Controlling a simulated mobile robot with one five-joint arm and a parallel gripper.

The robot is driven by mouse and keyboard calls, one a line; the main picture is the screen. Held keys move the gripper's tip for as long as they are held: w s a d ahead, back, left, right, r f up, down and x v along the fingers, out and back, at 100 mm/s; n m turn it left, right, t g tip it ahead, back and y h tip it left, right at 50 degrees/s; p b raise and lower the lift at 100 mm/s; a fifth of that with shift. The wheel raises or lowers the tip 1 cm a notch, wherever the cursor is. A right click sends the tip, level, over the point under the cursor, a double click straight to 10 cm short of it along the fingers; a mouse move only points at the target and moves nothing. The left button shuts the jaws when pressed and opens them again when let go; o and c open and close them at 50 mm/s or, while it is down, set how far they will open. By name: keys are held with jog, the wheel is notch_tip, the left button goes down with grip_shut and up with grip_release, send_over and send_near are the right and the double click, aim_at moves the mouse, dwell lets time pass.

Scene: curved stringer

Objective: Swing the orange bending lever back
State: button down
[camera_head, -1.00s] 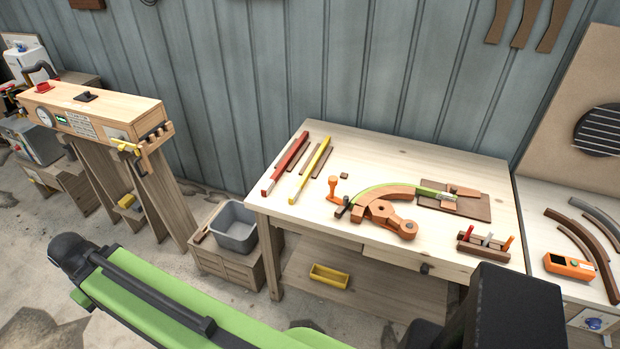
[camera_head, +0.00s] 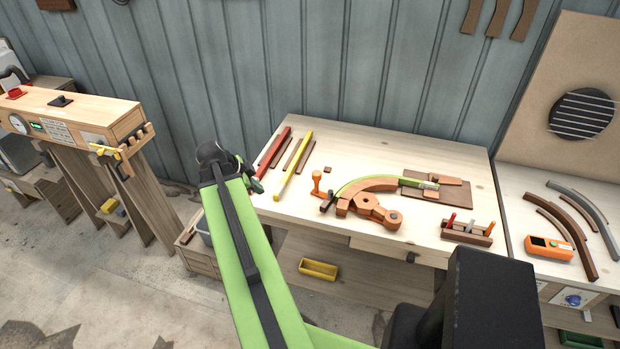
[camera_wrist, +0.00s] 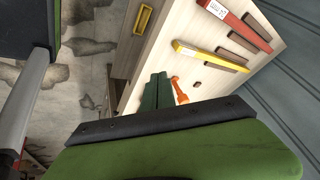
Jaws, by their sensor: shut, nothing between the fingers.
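The orange bending lever (camera_head: 317,183) stands as an upright handle at the left end of the curved brown former (camera_head: 365,190) on the bench. A green strip (camera_head: 383,180) lies bent along the former's outer edge. In the wrist view the orange lever (camera_wrist: 179,90) shows just right of my gripper (camera_wrist: 157,80), with a small gap in the picture. My gripper's dark green fingers are shut and empty. In the head view my gripper (camera_head: 257,186) is mostly hidden by my arm, over the bench's left edge and left of the lever.
A red bar (camera_head: 272,148) and a yellow bar (camera_head: 293,166) lie on the bench behind my gripper. A rack of small tools (camera_head: 468,232) stands at the right front. A yellow tray (camera_head: 319,269) sits on the lower shelf. The bench's front left is bare.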

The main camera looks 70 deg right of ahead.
jog(key=s+d+r+m+g, duration=0.1)
jog(key=s+d+m, duration=0.5)
jog(key=s, duration=0.3)
jog(key=shift+s+d+r+g+h, duration=0.25)
jog(key=shift+d+r+g+h, duration=0.1)
jog(key=shift+d, duration=0.25)
jog(key=shift+f, duration=0.1)
jog(key=s+d+f+b, duration=0.3)
jog(key=d+f+b, duration=0.4)
jog(key=d+b, duration=0.1)
jog(key=shift+d+f, duration=0.4)
jog(key=shift+d, duration=0.1)
